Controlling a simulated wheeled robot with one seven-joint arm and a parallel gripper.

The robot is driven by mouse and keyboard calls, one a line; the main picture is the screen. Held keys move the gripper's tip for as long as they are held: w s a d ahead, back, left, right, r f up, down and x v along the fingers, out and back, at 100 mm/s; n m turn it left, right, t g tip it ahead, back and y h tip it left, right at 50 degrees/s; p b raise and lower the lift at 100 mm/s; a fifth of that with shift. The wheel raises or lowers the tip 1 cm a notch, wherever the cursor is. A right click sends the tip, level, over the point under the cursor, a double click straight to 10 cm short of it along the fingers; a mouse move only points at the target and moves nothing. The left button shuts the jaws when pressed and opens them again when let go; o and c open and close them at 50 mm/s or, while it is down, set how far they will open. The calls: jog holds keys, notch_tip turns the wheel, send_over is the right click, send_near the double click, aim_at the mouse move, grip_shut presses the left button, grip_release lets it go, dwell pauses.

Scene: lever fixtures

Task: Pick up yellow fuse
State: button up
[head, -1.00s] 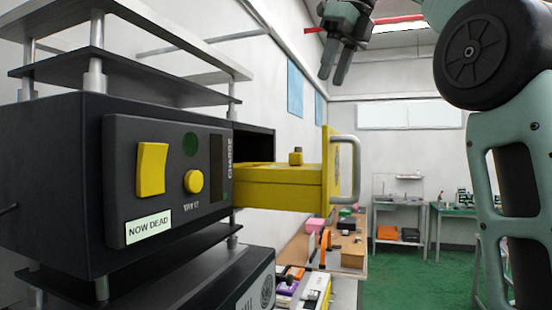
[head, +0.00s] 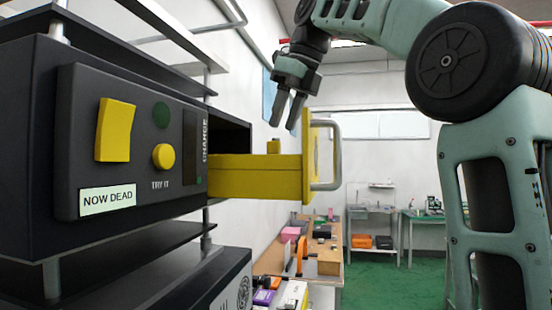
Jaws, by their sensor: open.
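A yellow drawer (head: 255,178) with a grey bar handle (head: 336,150) is pulled out of a dark box. A small yellow piece, which looks like the yellow fuse (head: 273,146), stands up above the drawer's rim; its lower part is hidden. My gripper (head: 283,126) hangs above the drawer with its two fingers pointing down, open and empty. In the picture its fingertips are just above and slightly right of the fuse, apart from it. I cannot tell the depth between them.
A workbench (head: 325,262) with several objects stands beyond the drawer. Green floor is clear at right.

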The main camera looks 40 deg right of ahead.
jog(key=shift+w+p+x, duration=0.15)
jog(key=shift+p+x, duration=0.1)
jog(key=shift+x, duration=1.1)
jog(key=shift+w+p+x, duration=0.2)
jog(key=shift+p+x, duration=0.05)
jog(key=shift+x, duration=1.1)
jog(key=shift+d+r, duration=0.1)
grip_shut()
